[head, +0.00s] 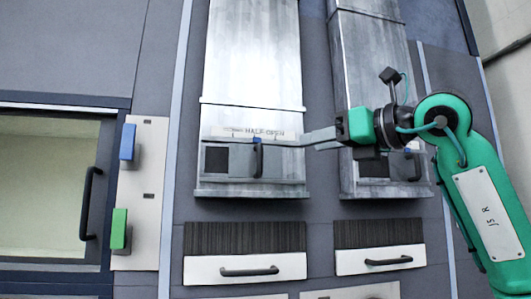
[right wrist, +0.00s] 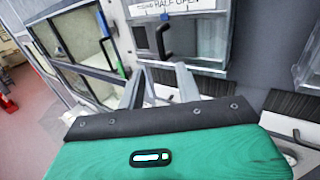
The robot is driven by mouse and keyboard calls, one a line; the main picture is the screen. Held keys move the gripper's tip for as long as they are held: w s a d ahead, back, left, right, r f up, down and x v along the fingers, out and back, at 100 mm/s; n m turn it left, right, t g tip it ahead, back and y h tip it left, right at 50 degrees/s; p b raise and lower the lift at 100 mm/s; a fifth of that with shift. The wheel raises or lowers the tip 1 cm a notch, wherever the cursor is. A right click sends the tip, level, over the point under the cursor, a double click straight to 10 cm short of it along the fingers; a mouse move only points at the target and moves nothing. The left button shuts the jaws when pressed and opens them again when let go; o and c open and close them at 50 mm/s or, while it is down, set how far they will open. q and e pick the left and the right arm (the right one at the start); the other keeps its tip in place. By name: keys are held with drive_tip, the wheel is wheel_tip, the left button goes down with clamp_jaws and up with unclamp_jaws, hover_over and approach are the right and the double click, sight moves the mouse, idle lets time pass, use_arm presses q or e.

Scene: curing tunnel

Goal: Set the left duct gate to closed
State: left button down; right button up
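The left duct gate (head: 278,163) is a grey sliding plate at the bottom of the left metal duct, with a dark upright handle (head: 257,160). A dark square opening (head: 216,160) shows left of the plate. The strip above reads "HALF OPEN" (head: 265,133); smaller marks left of it are unreadable. My right gripper (head: 314,139) is just right of the gate, its fingers pointing left toward the handle. In the right wrist view the fingers (right wrist: 158,82) are apart and empty, and the handle (right wrist: 164,40) stands beyond them. My left gripper is not in view.
The right duct (head: 370,60) stands behind my right arm, its gate partly hidden. Drawers with dark handles (head: 248,271) sit below the ducts. At left are a window door with a black handle (head: 88,203) and a panel with blue (head: 128,142) and green (head: 119,228) levers.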

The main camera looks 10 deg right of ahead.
sight(262, 153)
drive_tip(key=p+x, duration=0.6)
drive_tip(key=x, duration=0.7)
drive_tip(key=shift+w+a+p, duration=0.25)
drive_tip(key=shift+w+p, duration=0.05)
clamp_jaws()
drive_tip(key=shift+a, duration=0.1)
